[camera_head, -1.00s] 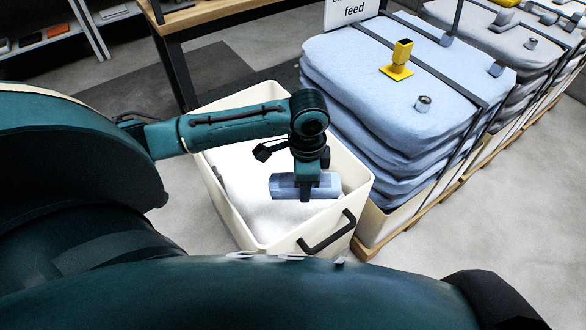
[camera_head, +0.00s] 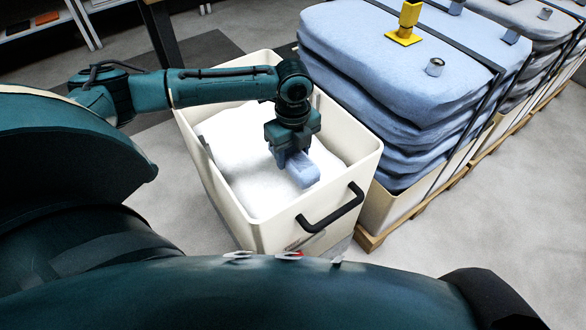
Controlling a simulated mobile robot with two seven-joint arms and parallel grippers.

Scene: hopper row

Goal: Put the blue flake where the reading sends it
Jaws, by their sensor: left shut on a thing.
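The blue flake (camera_head: 304,172) is a small pale blue block. My left gripper (camera_head: 291,158) points down and is shut on it, over the cream bin (camera_head: 262,232). The bin holds white material (camera_head: 250,170). The flake's front end sticks out toward the camera; whether it touches the white material I cannot tell. My right gripper is not in view. No reading can be made out.
Tall stacks of blue sheets (camera_head: 385,75) under dark straps stand right of the bin, with a yellow fitting (camera_head: 406,22) on top. Grey stacks (camera_head: 525,25) stand farther right on pallets. A black handle (camera_head: 332,210) is on the bin's front. The right floor is clear.

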